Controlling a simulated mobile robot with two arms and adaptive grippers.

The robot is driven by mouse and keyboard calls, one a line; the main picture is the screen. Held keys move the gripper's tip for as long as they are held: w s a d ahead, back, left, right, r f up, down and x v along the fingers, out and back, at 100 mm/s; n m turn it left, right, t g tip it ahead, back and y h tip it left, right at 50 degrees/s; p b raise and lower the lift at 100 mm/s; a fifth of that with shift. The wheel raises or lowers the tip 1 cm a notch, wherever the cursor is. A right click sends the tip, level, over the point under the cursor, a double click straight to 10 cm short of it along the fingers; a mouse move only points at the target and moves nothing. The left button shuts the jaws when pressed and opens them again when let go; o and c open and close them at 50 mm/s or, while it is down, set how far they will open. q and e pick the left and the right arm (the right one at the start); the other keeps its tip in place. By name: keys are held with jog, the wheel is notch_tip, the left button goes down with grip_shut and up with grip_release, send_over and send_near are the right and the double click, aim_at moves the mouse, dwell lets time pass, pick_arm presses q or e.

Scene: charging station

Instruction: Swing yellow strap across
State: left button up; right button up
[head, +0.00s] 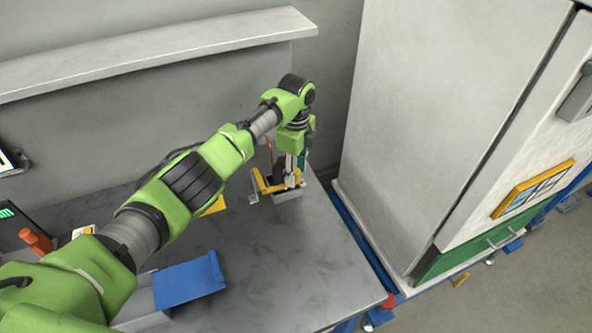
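A yellow strap (258,180) shows as a thin bent yellow piece at a small grey fixture (287,196) on the grey worktable, toward its back right. My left gripper (293,180) points down at this fixture, right beside the yellow piece. Its fingers are small and partly merged with the fixture, so I cannot tell whether they are open, shut or touching the strap. Another flat yellow piece (214,206) shows partly behind my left arm. My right gripper is not in view.
A blue holder (187,280) stands on the near part of the table (290,270). An orange-handled object (36,240) is at the left. A tall white cabinet (430,110) stands right of the table. A shelf (160,50) runs along the wall. The table's front right is clear.

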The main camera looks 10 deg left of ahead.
pick_arm(q)
notch_tip(320, 180, up, 12)
dwell(0.5)
jog(key=shift+f, duration=0.1)
